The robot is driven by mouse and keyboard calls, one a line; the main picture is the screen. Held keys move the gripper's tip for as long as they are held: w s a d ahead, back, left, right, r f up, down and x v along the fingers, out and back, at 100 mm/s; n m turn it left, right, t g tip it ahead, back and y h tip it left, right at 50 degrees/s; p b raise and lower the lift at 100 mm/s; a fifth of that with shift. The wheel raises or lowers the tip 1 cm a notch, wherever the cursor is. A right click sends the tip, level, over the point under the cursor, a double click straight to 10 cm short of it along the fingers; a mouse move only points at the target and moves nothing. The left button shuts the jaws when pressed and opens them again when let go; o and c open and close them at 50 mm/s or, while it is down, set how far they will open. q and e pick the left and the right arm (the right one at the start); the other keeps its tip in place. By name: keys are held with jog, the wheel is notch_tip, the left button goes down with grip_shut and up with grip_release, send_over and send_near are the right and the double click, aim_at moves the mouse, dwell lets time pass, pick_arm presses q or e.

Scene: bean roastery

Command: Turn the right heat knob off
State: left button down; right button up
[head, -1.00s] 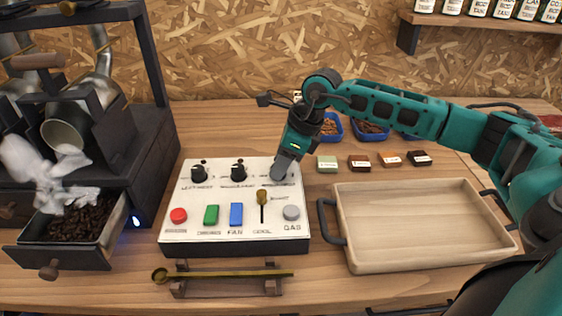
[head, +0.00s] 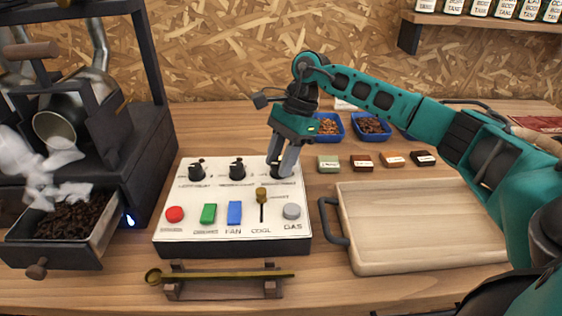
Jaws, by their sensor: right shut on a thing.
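The white control panel (head: 180,222) sits on the bench with a row of three black knobs along its back. The left knob (head: 196,172) and the middle knob (head: 237,171) are uncovered. My right gripper (head: 281,170) points down at the right heat knob (head: 274,173) and is shut on it. The fingers hide part of this knob, so its pointer cannot be read. My left gripper is not in view.
The panel front has a red button (head: 174,214), green switch (head: 208,213), blue switch (head: 235,212), brass lever (head: 261,197) and grey button (head: 291,211). A wooden tray (head: 420,225) lies right. A roaster with an open bean drawer (head: 100,240) stands left. A brass scoop (head: 220,275) rests in front.

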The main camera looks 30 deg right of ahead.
jog(key=shift+w+n+g+b, duration=0.1)
jog(key=shift+n+g+b, duration=0.25)
jog(key=shift+n, duration=0.65)
jog(key=o, duration=1)
jog(key=p+v, duration=0.1)
jog(key=v, duration=1.2)
jog(key=shift+w+a, duration=0.1)
jog(key=shift+a, duration=0.05)
